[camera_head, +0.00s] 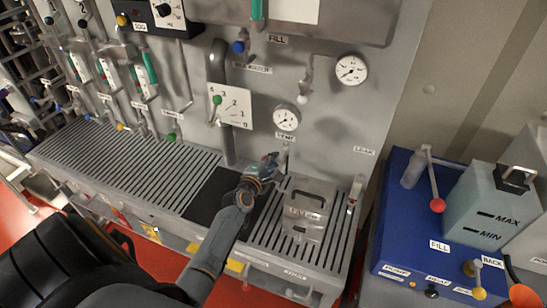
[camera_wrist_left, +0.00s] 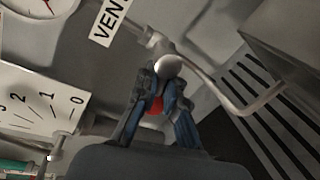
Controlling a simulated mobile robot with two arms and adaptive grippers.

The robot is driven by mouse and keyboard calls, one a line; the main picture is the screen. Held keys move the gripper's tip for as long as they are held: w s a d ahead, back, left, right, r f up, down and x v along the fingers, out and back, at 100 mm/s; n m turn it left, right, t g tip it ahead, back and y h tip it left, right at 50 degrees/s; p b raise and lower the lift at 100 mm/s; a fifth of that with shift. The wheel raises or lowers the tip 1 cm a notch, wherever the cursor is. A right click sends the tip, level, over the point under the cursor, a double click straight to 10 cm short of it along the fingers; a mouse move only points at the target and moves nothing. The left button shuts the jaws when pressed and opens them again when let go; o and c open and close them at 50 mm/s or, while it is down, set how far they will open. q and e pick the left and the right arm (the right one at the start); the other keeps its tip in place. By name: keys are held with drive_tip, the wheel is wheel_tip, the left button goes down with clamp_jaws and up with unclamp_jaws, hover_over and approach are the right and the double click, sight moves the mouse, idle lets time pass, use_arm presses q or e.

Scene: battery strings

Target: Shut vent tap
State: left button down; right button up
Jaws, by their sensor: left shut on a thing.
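The vent tap (camera_head: 286,158) sits on the grey panel just below its VENT label (camera_head: 285,136). In the left wrist view, the metal tap pipe (camera_wrist_left: 205,72) runs from the panel and bends down to the right. A silver ball end (camera_wrist_left: 168,66) faces me there. My left gripper (camera_head: 272,160) is at the tap. In the wrist view, its fingers (camera_wrist_left: 156,108) are shut on a red knob (camera_wrist_left: 155,104), mostly hidden between them, just below the silver ball. The VENT label (camera_wrist_left: 108,20) shows at the top. My right gripper is not in view.
A lidded metal box (camera_head: 305,212) stands on the slotted drain tray (camera_head: 105,155), right of my gripper. Gauges (camera_head: 351,69) and a numbered scale plate (camera_head: 236,108) are on the panel. A blue unit (camera_head: 400,215) with a red-knobbed lever (camera_head: 436,190) stands at right.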

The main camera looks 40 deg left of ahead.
use_arm(q)
drive_tip(key=shift+w+r+m+y, duration=0.1)
drive_tip(key=shift+r+m+y, duration=0.2)
drive_tip(key=shift+m, duration=0.45)
drive_tip(key=shift+w+r+m+y, duration=0.1)
drive_tip(key=shift+r+m, duration=0.25)
drive_tip(key=shift+m, duration=0.4)
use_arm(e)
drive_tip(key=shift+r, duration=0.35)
use_arm(q)
drive_tip(key=shift+d, duration=0.1)
drive_tip(key=c, duration=1.5)
unclamp_jaws()
drive_tip(key=shift+f, duration=0.1)
drive_tip(key=shift+o, duration=0.2)
drive_tip(key=shift+s+d, duration=0.1)
drive_tip(key=shift+d, duration=0.05)
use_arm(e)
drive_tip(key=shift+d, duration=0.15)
use_arm(q)
drive_tip(key=shift+f, duration=0.1)
drive_tip(key=shift+s, duration=0.25)
drive_tip(key=v, duration=1.1)
drive_tip(key=shift+s+d+r, duration=0.15)
drive_tip(key=shift+d+r, duration=0.1)
